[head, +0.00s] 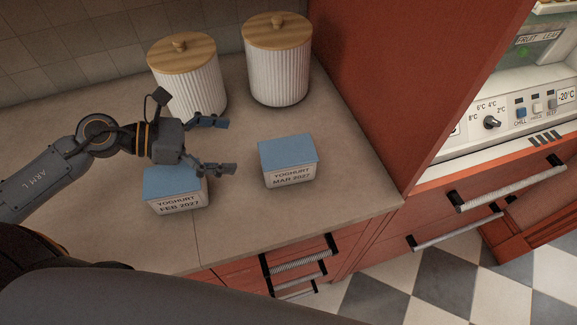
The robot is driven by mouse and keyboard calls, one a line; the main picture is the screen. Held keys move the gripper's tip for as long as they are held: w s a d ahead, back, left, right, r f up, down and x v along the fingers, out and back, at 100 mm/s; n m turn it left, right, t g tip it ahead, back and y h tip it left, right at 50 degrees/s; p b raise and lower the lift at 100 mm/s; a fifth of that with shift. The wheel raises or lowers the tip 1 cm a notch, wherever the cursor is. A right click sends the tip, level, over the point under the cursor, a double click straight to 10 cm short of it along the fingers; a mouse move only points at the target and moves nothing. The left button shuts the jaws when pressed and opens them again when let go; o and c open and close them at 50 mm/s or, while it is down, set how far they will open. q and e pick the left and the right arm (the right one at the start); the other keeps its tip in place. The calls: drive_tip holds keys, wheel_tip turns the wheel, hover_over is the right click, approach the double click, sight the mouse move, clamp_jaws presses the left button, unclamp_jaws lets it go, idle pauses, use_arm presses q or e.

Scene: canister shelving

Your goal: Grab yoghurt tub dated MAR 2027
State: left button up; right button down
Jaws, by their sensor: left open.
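The yoghurt tub marked MAR 2027 (289,161) stands on the counter, with a blue lid and a white label facing the front. A second, alike yoghurt tub marked FEB 2027 (178,196) stands to its left. My left gripper (229,147) is open and empty, its fingers pointing right toward the MAR 2027 tub. It is apart from that tub, with a gap between. The gripper's lower finger overlaps the FEB 2027 tub's back right corner in the picture; I cannot tell whether they touch. My right gripper is not in view.
Two white ribbed canisters with wooden lids (277,61) (187,75) stand at the back of the counter (235,225). A tall red cabinet side (390,80) bounds the counter on the right. Bare counter lies around the MAR 2027 tub.

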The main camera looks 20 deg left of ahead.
sight(289, 155)
use_arm(q)
drive_tip(key=p+x, duration=0.1)
drive_tip(key=x, duration=0.3)
drive_tip(key=p+x, duration=0.1)
drive_tip(key=x, duration=0.3)
drive_tip(key=shift+f, duration=0.3)
drive_tip(key=shift+w+d+f+p, duration=0.15)
drive_tip(key=shift+d+f+p, duration=0.1)
drive_tip(key=shift+d+p, duration=0.1)
drive_tip(key=shift+w+d+f+p, duration=0.1)
drive_tip(key=shift+w+d+p, duration=0.05)
drive_tip(key=shift+d+p, duration=0.25)
drive_tip(key=p+x, duration=0.2)
drive_tip(key=x, duration=0.1)
drive_tip(key=shift+d+f, duration=0.5)
drive_tip(key=shift+d, duration=0.05)
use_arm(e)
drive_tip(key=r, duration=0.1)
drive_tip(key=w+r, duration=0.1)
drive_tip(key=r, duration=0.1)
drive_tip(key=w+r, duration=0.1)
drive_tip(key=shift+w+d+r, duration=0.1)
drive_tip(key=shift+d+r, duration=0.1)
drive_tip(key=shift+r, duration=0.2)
use_arm(q)
drive_tip(key=shift+a+f, duration=0.1)
drive_tip(key=c, duration=1.7)
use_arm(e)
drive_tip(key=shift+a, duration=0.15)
